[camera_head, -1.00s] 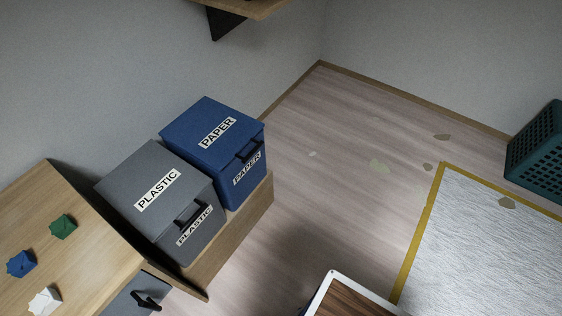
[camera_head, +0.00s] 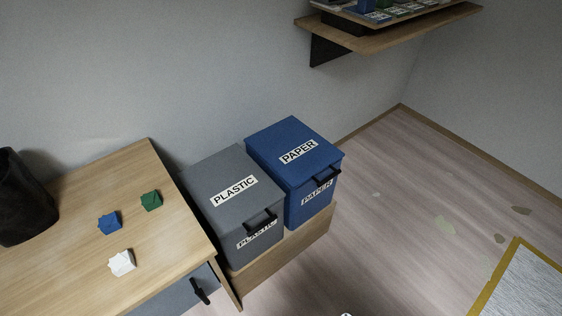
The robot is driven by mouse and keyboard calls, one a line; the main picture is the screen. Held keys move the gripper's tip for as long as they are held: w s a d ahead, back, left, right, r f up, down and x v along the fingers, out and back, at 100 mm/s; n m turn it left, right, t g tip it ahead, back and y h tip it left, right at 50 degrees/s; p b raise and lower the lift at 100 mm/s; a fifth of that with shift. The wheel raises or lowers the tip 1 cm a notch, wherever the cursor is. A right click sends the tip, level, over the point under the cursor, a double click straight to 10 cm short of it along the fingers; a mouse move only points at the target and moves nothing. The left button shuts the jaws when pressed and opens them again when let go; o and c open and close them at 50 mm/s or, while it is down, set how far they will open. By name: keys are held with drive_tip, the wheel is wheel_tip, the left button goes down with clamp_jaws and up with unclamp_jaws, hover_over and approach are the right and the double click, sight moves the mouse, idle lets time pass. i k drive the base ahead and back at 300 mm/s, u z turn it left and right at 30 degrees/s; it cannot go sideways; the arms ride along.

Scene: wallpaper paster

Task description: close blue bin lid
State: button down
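The blue bin (camera_head: 308,204) carries PAPER labels and stands at the middle of the head view, on a low wooden stand. Its blue lid (camera_head: 279,136) lies flat across the top and looks shut, with a dark handle at its front edge. The grey PLASTIC bin (camera_head: 262,246) stands directly to its left, and its lid also looks shut. My gripper is not in view.
A wooden table (camera_head: 60,270) at left holds a blue piece (camera_head: 109,223), a green piece (camera_head: 151,201), a white piece (camera_head: 122,262) and a black container (camera_head: 22,200). A wall shelf (camera_head: 400,35) hangs at upper right. The floor (camera_head: 400,220) right of the bins is mostly clear.

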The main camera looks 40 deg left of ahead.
sight(295, 152)
drive_tip(key=u, duration=0.75)
drive_tip(key=i, duration=1.15)
drive_tip(key=u, duration=0.1)
